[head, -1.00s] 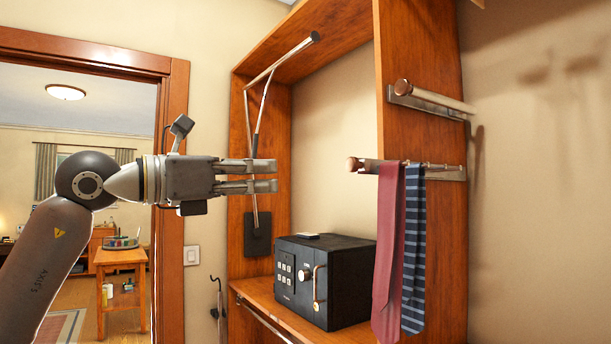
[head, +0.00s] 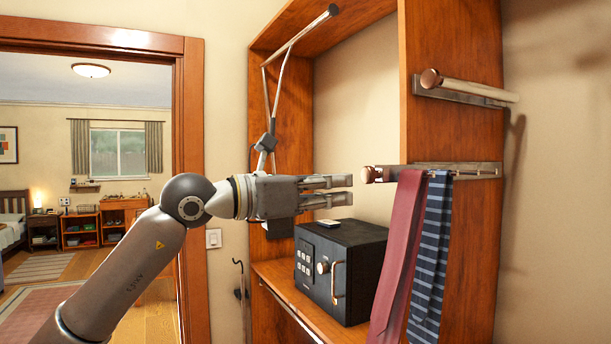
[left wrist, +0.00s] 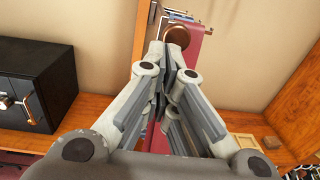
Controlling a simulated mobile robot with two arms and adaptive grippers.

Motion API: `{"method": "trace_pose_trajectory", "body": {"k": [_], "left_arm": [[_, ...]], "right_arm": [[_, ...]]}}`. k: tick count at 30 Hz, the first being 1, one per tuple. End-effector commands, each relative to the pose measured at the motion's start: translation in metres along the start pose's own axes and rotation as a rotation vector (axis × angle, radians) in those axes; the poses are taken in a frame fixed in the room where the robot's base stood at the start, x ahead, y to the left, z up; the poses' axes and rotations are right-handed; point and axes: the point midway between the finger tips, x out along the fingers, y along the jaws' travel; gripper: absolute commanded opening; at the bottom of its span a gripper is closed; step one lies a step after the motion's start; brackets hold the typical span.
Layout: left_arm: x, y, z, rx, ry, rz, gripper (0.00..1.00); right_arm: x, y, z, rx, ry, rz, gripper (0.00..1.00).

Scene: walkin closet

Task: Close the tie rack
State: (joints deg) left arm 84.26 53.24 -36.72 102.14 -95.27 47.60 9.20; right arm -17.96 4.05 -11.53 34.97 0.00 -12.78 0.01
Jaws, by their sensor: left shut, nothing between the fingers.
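The tie rack (head: 440,171) is a metal rail on the side of the wooden closet panel, with a round copper-coloured knob (head: 369,174) at its near end. A red tie (head: 398,255) and a striped blue tie (head: 430,255) hang from it. My left gripper (head: 350,187) is shut and empty, pointing right, a little left of the knob in the head view. In the left wrist view the knob (left wrist: 177,36) shows just beyond the fingertips, with the red tie (left wrist: 218,20) behind. I cannot tell whether fingers and knob touch. My right gripper is not in view.
A second rail with a knob (head: 431,78) is mounted above the tie rack. A black safe (head: 343,270) stands on the shelf below my left gripper. A pull-down hanging rod (head: 303,38) is at the upper left of the closet. A doorway opens at left.

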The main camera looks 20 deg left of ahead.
Motion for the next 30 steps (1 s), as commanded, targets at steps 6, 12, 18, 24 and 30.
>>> {"method": "trace_pose_trajectory", "body": {"k": [6, 12, 18, 24, 30], "left_arm": [[0.02, 0.0, 0.002, -0.001, 0.0, 0.0, 0.0], [0.024, 0.001, 0.0, -0.001, -0.001, 0.001, 0.0], [0.023, 0.001, 0.0, 0.0, -0.001, 0.001, 0.0], [0.041, 0.001, 0.002, -0.003, -0.002, -0.002, 0.0], [0.083, 0.002, 0.001, -0.004, 0.0, -0.004, 0.0]], "right_arm": [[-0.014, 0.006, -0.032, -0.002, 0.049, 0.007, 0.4], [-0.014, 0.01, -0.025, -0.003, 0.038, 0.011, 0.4], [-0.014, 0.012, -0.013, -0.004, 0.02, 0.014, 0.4], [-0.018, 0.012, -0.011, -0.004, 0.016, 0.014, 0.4], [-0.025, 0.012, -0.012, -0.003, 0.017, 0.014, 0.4]]}}
